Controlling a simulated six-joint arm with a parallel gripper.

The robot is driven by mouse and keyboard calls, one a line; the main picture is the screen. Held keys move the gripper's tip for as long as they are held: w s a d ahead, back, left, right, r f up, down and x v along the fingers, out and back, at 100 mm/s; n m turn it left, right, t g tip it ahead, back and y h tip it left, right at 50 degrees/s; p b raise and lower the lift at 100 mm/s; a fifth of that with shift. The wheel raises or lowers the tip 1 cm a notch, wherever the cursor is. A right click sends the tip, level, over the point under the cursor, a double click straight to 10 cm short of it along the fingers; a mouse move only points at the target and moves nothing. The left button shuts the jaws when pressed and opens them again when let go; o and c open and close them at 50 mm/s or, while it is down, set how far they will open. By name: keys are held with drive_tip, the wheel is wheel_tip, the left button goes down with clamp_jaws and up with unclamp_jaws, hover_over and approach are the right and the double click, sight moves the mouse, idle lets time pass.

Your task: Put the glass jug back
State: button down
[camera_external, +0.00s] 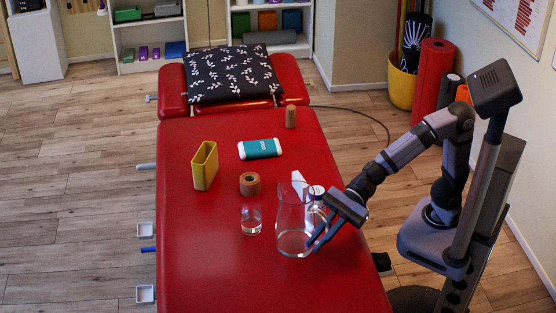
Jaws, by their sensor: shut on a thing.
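The clear glass jug (289,225) stands upright on the red treatment table (215,280), right of its middle. My gripper (318,240) reaches in from the right and is shut on the jug at its right side, low down. The exact contact is hard to see through the glass. The jug looks empty, and its base appears to be on or very close to the table.
A small glass (251,220) stands just left of the jug, with a brown roll (249,184) behind it. A yellow holder (205,166), a teal-and-white pack (259,149) and a cork-coloured cylinder (291,117) are farther back. The table's front is clear.

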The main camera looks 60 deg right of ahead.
sight(320, 215)
drive_tip(key=shift+r, duration=0.35)
drive_tip(key=shift+m, duration=0.3)
drive_tip(key=r+p, duration=0.1)
drive_tip(key=p, duration=0.3)
drive_tip(key=w+r+p, duration=0.1)
drive_tip(key=r+p, duration=0.1)
drive_tip(key=p, duration=0.1)
drive_tip(key=w+r+p, duration=0.1)
drive_tip(key=p, duration=0.3)
drive_tip(key=shift+w+d+r+p, duration=0.1)
drive_tip(key=shift+d+r+p, duration=0.05)
drive_tip(key=shift+p, duration=0.15)
drive_tip(key=p, duration=0.4)
drive_tip(key=shift+w+r, duration=0.15)
drive_tip(key=shift+r, duration=0.1)
drive_tip(key=shift+s+a+r+n+g+p, duration=0.95)
drive_tip(key=shift+s+a+r+n+g, duration=0.7)
drive_tip(key=shift+s+n+g, duration=1.4)
wheel_tip(320, 215, down, 10)
drive_tip(key=shift+s+d+r+m+b, duration=0.2)
drive_tip(key=shift+s+m+b, duration=0.15)
drive_tip(key=shift+m+b, duration=0.1)
drive_tip(key=shift+f+t, duration=0.2)
drive_tip(key=shift+t, duration=0.15)
